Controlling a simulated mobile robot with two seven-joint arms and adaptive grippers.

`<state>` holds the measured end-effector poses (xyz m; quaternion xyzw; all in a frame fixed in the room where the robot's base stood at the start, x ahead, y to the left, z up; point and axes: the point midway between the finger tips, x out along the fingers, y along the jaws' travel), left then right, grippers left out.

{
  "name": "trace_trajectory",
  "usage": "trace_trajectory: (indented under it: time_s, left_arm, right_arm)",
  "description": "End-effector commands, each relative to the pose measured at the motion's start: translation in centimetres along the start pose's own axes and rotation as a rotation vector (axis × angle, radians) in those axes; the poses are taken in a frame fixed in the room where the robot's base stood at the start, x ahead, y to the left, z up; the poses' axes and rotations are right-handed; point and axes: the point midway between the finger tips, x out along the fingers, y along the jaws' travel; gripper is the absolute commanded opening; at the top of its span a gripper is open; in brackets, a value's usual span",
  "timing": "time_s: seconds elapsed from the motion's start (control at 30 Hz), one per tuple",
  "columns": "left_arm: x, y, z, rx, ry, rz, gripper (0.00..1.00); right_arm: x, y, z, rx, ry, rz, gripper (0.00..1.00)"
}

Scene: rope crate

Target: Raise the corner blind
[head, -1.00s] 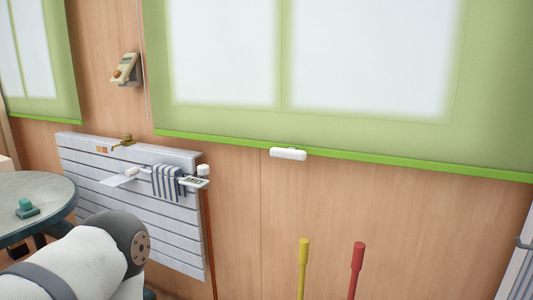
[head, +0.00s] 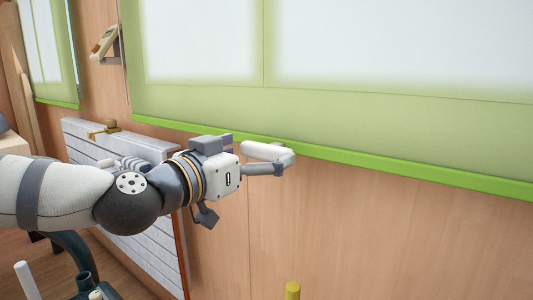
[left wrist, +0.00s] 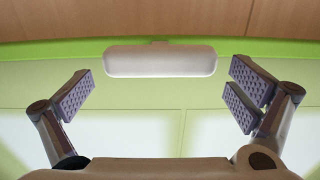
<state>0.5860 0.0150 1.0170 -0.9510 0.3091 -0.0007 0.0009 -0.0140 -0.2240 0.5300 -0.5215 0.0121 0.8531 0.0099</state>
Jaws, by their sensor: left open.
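A large green blind (head: 350,115) with pale translucent panels hangs over the window. Its bright green bottom rail (head: 420,177) carries a white bar handle (head: 262,150). In the left wrist view the handle (left wrist: 160,61) lies crosswise ahead, between the two spread fingers and apart from both. My left gripper (head: 278,166) is open at the handle in the head view, partly overlapping it; it also shows open in the left wrist view (left wrist: 165,88). My right gripper is not in view.
A second green blind (head: 62,60) hangs at the far left. A beige wall-mounted device (head: 104,42) is between the blinds. A white slatted radiator (head: 85,140) stands behind my left arm. A yellow-tipped rod (head: 292,290) is at the bottom. Wooden wall right of it is clear.

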Motion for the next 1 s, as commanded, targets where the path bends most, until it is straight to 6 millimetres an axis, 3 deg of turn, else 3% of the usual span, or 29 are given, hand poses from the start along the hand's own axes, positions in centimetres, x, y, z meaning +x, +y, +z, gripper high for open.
trace_trajectory:
  time_s: [0.2, 0.47, 0.57, 0.73, 0.87, 1.0]
  left_arm:
    - [2.9, 0.0, 0.1, -0.001, -0.001, 0.0, 1.0]
    - [3.2, 0.0, 0.1, -0.002, -0.002, 0.0, 1.0]
    - [3.2, 0.0, 0.1, -0.002, -0.002, 0.0, 0.82]
    - [3.2, 0.0, 0.1, -0.002, -0.002, 0.0, 0.43]
    - [3.3, 0.0, -0.2, -0.001, -0.001, 0.0, 0.41]
    - [4.0, -0.6, -1.8, 0.002, 0.004, -0.001, 0.41]
  right_arm:
    - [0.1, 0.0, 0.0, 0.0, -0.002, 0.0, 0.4]
    - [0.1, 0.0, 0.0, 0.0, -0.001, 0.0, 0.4]
    - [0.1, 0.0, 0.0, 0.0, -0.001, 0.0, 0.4]
    - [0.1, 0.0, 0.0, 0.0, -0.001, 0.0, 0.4]
    - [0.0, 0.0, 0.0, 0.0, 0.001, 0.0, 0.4]
    - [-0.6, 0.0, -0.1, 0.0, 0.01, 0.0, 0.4]
